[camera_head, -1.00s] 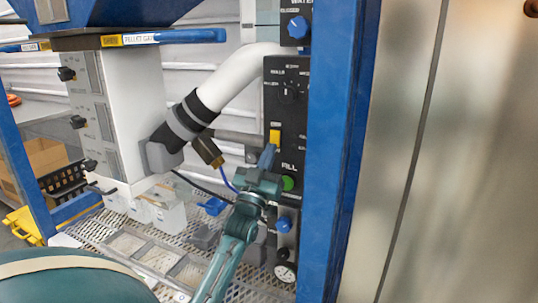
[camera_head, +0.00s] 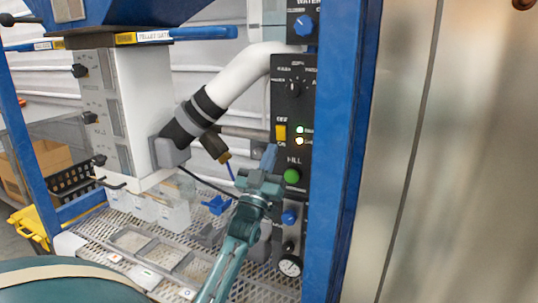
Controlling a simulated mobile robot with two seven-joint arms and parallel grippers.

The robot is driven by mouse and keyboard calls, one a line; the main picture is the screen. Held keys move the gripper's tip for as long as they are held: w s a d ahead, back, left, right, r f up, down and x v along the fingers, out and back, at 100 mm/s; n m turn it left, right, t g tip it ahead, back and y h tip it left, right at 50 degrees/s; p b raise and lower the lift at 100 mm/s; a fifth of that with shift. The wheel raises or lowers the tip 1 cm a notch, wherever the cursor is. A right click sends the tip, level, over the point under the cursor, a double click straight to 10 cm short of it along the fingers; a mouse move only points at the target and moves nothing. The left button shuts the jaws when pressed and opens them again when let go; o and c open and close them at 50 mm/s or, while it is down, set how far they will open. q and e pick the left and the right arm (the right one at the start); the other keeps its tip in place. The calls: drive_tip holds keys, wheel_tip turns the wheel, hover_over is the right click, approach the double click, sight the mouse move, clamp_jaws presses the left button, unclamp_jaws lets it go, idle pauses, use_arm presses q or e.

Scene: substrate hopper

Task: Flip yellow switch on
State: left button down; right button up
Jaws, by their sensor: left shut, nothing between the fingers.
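The yellow switch (camera_head: 281,133) sits on the black control panel (camera_head: 292,75), left of two small lit lamps (camera_head: 300,135), one greenish and one yellowish white. My left gripper (camera_head: 269,156) is shut and empty. Its tip appears just below and left of the switch, with a visible gap between them. A green round button (camera_head: 292,176) lies right of the gripper. The right gripper is not in view.
A blue frame post (camera_head: 345,150) stands right of the panel. A white hose (camera_head: 240,78) with a black cuff runs left of it. A gauge (camera_head: 290,265) and a blue knob (camera_head: 289,217) are below. A perforated shelf (camera_head: 205,255) lies beneath.

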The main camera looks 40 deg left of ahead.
use_arm(q)
drive_tip(key=w+f+b+v, duration=0.1)
drive_tip(key=v, duration=0.9)
drive_tip(key=shift+w+a+f+b, duration=0.2)
drive_tip(key=shift+f+b, duration=0.05)
drive_tip(key=shift+b, duration=0.15)
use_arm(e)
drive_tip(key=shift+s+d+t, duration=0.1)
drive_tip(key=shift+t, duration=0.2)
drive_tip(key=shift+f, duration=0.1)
